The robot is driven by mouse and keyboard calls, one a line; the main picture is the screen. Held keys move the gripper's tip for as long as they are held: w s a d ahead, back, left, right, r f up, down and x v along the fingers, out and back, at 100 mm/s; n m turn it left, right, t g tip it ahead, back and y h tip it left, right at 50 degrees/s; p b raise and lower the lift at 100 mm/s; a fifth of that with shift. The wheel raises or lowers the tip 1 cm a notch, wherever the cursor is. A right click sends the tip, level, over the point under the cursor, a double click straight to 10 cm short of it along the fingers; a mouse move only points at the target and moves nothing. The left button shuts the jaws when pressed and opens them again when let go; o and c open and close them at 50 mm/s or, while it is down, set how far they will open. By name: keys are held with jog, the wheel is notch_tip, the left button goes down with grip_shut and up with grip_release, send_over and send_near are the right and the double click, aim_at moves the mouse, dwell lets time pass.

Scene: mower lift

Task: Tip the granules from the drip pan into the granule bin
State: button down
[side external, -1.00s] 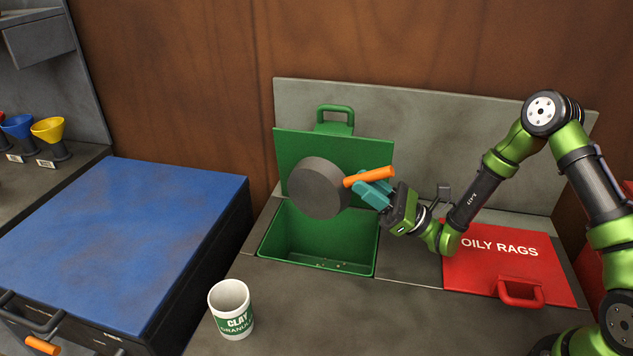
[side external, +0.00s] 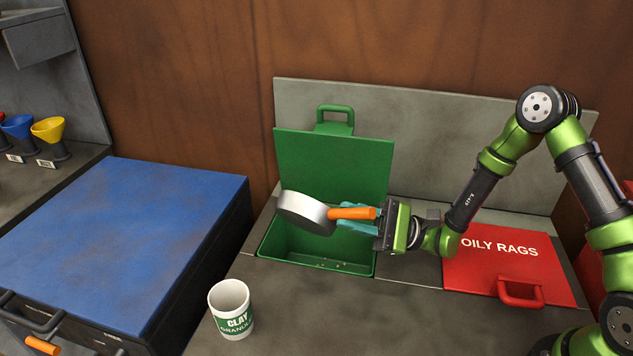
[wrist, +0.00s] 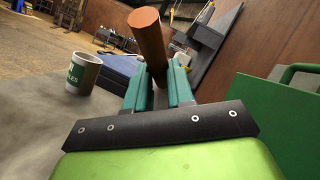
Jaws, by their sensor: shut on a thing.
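The drip pan (side external: 306,211) is a round grey metal pan with an orange handle (side external: 352,213). My gripper (side external: 358,216) is shut on that handle and holds the pan over the open green granule bin (side external: 317,246). The pan is tilted, and its inside is hidden in the side view. A few pale granules (side external: 335,264) lie on the bin's floor near its front. The bin's green lid (side external: 335,160) stands open behind it. In the wrist view the orange handle (wrist: 150,40) sticks up between my teal fingers; the pan itself is hidden there.
A white mug labelled clay granules (side external: 231,309) stands on the counter in front of the bin. A red oily rags lid (side external: 510,262) is shut to the right. A blue-topped cabinet (side external: 120,240) is at the left. The counter between mug and red lid is clear.

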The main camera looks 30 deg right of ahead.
jog(key=s+a+f+n+g+h, duration=0.1)
jog(key=a+f+n, duration=0.1)
jog(key=a+n, duration=0.1)
jog(key=s+a+f+n+g+h, duration=0.1)
jog(key=s+a+f+n+h, duration=0.1)
jog(key=a+f+n, duration=0.1)
jog(key=s+a+f+n+g+h, duration=0.1)
jog(key=s+a+f+n+g, duration=0.1)
jog(key=a+n, duration=0.1)
jog(key=shift+s+a+f+n+h, duration=0.25)
jog(key=shift+a+f+n+h, duration=0.15)
jog(key=shift+n, duration=0.1)
jog(key=shift+s+a+f+n+h, duration=0.3)
jog(key=shift+a+f+n, duration=0.15)
jog(key=shift+f, duration=0.1)
